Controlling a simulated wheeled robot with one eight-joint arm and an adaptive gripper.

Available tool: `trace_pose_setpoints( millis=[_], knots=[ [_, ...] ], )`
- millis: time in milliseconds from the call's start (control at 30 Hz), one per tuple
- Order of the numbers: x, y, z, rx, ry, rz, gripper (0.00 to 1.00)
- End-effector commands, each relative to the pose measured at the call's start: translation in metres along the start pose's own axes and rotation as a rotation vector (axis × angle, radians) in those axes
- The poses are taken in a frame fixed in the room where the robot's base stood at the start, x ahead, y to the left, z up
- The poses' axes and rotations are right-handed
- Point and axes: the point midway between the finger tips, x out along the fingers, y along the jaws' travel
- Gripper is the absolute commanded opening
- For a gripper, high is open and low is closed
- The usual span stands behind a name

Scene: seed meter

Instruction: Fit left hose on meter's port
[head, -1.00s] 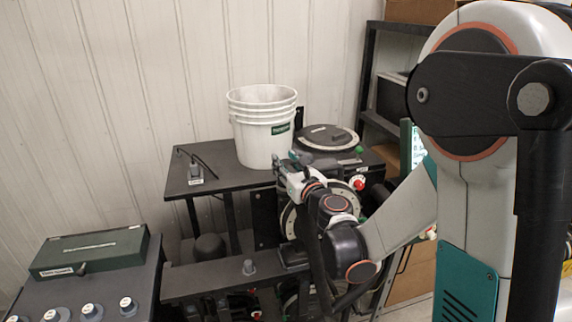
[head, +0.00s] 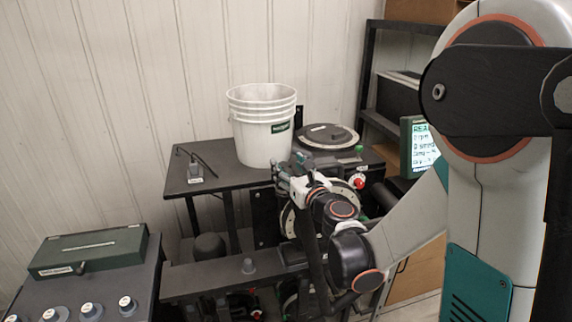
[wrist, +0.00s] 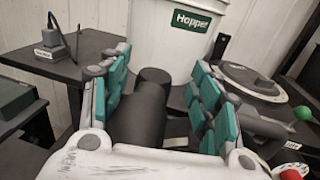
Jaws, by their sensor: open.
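My gripper (head: 288,182) is open in front of the dark meter unit, just below and right of the white hopper bucket (head: 258,145). In the wrist view its two teal-padded fingers (wrist: 168,105) stand apart. A dark, thick cylinder (wrist: 142,112) lies between them, nearer the left finger; I cannot tell whether it is a hose end or a port. The meter unit has a round disc lid (head: 325,135) on top and a pale ring on its front, partly hidden by my arm. A dark tube (head: 309,250) curves down below my gripper. I cannot tell which hose is the left one.
A dark side table (head: 225,180) holds a grey labelled block (head: 195,170) with a black cord. A green box (head: 90,250) and several round knobs are at lower left. A screen (head: 418,148) stands at right. A red knob (head: 360,181) sits beside my wrist.

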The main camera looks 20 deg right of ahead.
Motion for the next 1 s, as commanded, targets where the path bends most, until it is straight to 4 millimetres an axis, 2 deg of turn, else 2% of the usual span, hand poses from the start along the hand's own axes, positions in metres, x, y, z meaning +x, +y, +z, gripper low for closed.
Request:
trace_pose_setpoints(
  millis=[300, 500, 700, 1000],
  knots=[
    [-0.066, 0.0, 0.0, 0.0, 0.0, -0.002, 0.57],
    [-0.091, 0.0, 0.0, 0.0, 0.0, -0.001, 0.57],
    [-0.099, 0.0, 0.0, 0.0, 0.0, -0.001, 0.57],
    [-0.099, 0.0, 0.0, 0.0, 0.0, 0.0, 0.57]
  ],
)
